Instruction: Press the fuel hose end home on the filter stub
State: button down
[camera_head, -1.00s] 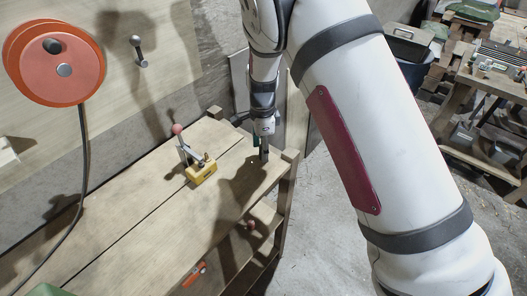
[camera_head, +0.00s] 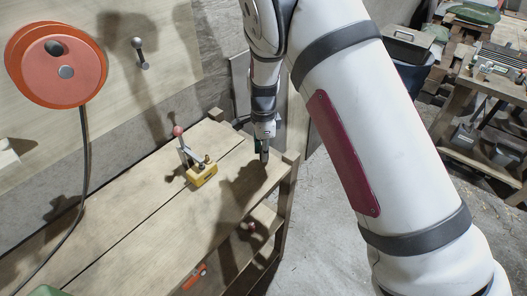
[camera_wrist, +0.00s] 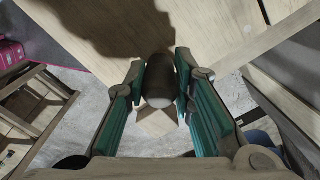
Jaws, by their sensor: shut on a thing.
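My gripper (camera_head: 261,150) is over the right end of the wooden bench, near its corner post. I cannot tell for sure whether this piece is the fuel hose end. A yellow block (camera_head: 202,175) with an upright lever and a red ball knob stands on the bench, left of my gripper and apart from it. I cannot make out a filter stub.
The wooden bench top (camera_head: 135,220) is mostly bare. An orange reel (camera_head: 62,62) with a black cable hangs on the wall panel at left, beside a metal peg (camera_head: 139,52). An orange-handled tool (camera_head: 194,276) lies at the bench's front edge. A cluttered side table stands at right.

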notch_tip(320, 180, up, 3)
jog(key=shift+w+b, duration=0.15)
jog(key=shift+b, duration=0.25)
jog(key=s+d, duration=0.2)
jog(key=s, duration=0.6)
jog(key=s+d+r, duration=0.1)
jog(key=s, duration=0.7)
jog(key=shift+d+r+p, duration=0.3)
jog(key=shift+d+p, duration=0.05)
jog(key=shift+d, duration=0.05)
jog(key=shift+w, duration=0.1)
jog(key=c, duration=1.9)
grip_release()
grip_shut()
